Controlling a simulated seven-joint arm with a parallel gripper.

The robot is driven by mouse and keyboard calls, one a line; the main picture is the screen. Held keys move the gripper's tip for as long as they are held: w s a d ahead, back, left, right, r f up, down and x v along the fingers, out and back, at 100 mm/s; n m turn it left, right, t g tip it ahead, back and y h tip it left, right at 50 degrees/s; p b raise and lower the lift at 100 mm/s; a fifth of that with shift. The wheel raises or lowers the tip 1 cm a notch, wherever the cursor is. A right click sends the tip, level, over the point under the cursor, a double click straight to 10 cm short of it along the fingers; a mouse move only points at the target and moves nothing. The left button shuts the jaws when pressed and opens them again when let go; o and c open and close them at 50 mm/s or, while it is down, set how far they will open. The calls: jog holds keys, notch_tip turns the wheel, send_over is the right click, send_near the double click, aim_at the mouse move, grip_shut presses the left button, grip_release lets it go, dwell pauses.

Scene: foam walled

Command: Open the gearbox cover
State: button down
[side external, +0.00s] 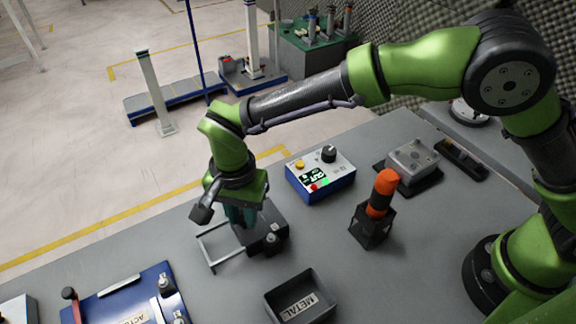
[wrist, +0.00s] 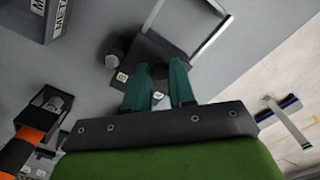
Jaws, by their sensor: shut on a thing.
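My gripper (side external: 242,224) points down at a dark block (side external: 268,238) on the grey table. In the wrist view its two teal fingers (wrist: 160,66) stand on either side of a dark part at the block (wrist: 151,47), shut on it. The exact part held is mostly hidden between the fingers. A round dark knob and small pale labels show on the block. A thin grey frame (side external: 207,247) extends left from the block, flat near the table. A silver box with bolts on top (side external: 412,158) sits on a black base at the back right. No part is plainly marked as the gearbox.
A blue control box (side external: 320,178) with buttons and a lit display stands behind. A black holder (side external: 371,228) carries an orange-handled tool (side external: 381,190). An open bin marked METAL (side external: 298,292) and a blue board (side external: 128,300) lie in front. Table between them is clear.

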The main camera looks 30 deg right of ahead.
jog(key=a, duration=0.7)
jog(key=shift+a, duration=0.1)
jog(key=c, duration=0.9)
grip_release()
jog(key=shift+c, duration=0.2)
notch_tip(320, 180, up, 17)
